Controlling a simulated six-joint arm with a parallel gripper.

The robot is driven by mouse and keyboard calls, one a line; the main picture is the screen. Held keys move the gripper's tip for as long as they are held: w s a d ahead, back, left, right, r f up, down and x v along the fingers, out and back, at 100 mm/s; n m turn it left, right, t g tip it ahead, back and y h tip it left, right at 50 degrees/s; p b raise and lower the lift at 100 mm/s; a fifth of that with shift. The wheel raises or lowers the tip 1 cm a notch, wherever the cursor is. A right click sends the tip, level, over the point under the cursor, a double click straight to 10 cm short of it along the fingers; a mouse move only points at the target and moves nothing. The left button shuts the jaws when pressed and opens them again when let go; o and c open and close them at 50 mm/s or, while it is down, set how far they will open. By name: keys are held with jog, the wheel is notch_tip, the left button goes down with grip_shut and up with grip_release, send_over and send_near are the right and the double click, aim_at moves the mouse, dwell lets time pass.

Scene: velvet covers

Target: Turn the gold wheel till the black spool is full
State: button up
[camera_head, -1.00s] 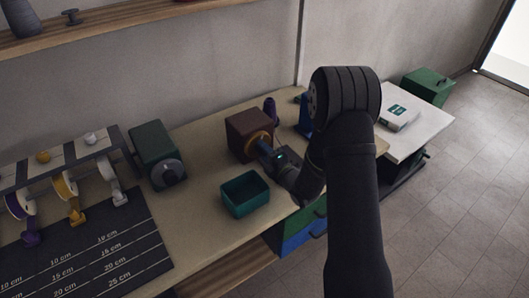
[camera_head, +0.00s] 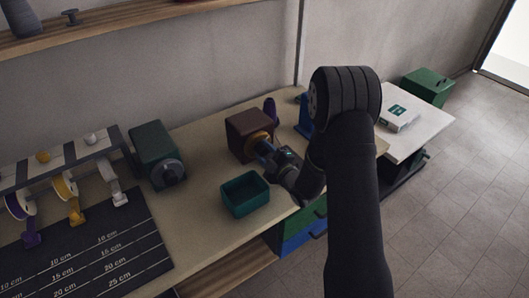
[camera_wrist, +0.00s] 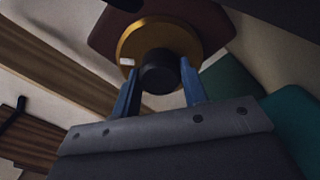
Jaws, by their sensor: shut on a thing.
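The gold wheel (camera_wrist: 185,37) sits on the front of a dark brown box (camera_head: 244,124). The wrist view shows its black round knob (camera_wrist: 158,74) in the middle and a white mark (camera_wrist: 127,62) near its rim. My gripper (camera_head: 264,150) is at the wheel. In the wrist view, the blue fingers of my gripper (camera_wrist: 159,82) stand on either side of the black knob and are shut on it. The gold wheel (camera_head: 259,138) is partly hidden by the fingers in the head view. I cannot make out a black spool in either view.
A teal open bin (camera_head: 245,194) stands just in front of the brown box. A green box with a grey dial (camera_head: 154,152) is to the left. A ribbon rack (camera_head: 62,158) is far left.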

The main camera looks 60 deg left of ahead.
dwell(0.4)
jog(key=o, duration=1)
jog(key=shift+c, duration=0.2)
jog(key=d, duration=1.7)
jog(key=shift+d, duration=0.2)
